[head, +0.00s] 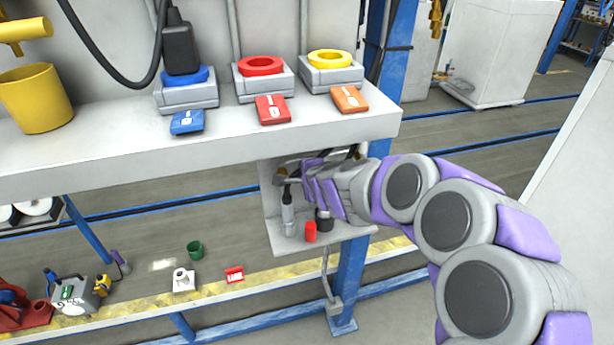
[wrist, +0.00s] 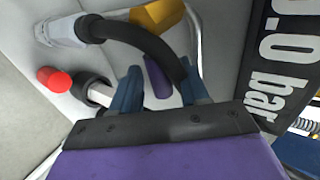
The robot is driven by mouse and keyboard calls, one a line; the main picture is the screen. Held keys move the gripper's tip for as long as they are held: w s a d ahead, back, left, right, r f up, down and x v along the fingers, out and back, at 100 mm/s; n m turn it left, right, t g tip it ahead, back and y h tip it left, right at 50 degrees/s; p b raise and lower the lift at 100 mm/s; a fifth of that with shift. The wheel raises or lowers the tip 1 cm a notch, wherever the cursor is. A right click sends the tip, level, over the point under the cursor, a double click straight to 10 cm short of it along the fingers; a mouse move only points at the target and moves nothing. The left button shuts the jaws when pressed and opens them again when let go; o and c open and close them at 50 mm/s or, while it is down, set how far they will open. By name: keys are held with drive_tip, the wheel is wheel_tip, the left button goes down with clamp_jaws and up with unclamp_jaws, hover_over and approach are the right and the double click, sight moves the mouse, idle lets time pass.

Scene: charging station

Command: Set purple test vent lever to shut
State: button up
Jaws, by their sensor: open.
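The purple test vent lever (wrist: 157,78) shows in the wrist view as a short purple bar against the pale panel. My gripper (wrist: 160,72) is open, with one blue finger on each side of the lever. I cannot tell whether either finger touches it. A black curved hose passes in front of the lever's upper part. In the head view my gripper (head: 306,180) reaches in under the shelf at the small grey bracket, and my arm hides the lever there.
A red cap (wrist: 53,78), a yellow part (wrist: 158,16) and a black hose (wrist: 140,38) crowd the fingers. A black "bar" sign (wrist: 285,60) is close on the right. The white shelf (head: 220,148) overhangs the bracket (head: 285,244); a blue post (head: 350,280) stands beside it.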

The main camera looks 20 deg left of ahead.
drive_tip(key=shift+s, duration=0.1)
drive_tip(key=shift+s+r, duration=0.15)
drive_tip(key=shift+r, duration=0.1)
drive_tip(key=p+v, duration=0.2)
drive_tip(key=v, duration=1.4)
drive_tip(key=shift+s+d, duration=0.15)
drive_tip(key=shift+d, duration=0.2)
drive_tip(key=s+d+f+n+g+b, duration=0.3)
drive_tip(key=s+f+n+b, duration=0.2)
drive_tip(key=s+f, duration=0.15)
drive_tip(key=s+d+f+n+g+b, duration=0.2)
drive_tip(key=s+d+f+n+b, duration=0.2)
drive_tip(key=s+f, duration=0.3)
drive_tip(key=s+d+f+n+g+h+b, duration=0.1)
drive_tip(key=s+d+f+g+h+b, duration=0.1)
drive_tip(key=s+d, duration=0.6)
drive_tip(key=s+d+f+n+g+h+b, duration=0.2)
drive_tip(key=s+d+f+g+h+b, duration=0.1)
drive_tip(key=s+d+f, duration=0.4)
drive_tip(key=s+d+g+b, duration=0.1)
drive_tip(key=s+d, duration=0.1)
drive_tip(key=s, duration=0.2)
drive_tip(key=shift+f+h, duration=0.15)
drive_tip(key=shift+h, duration=0.15)
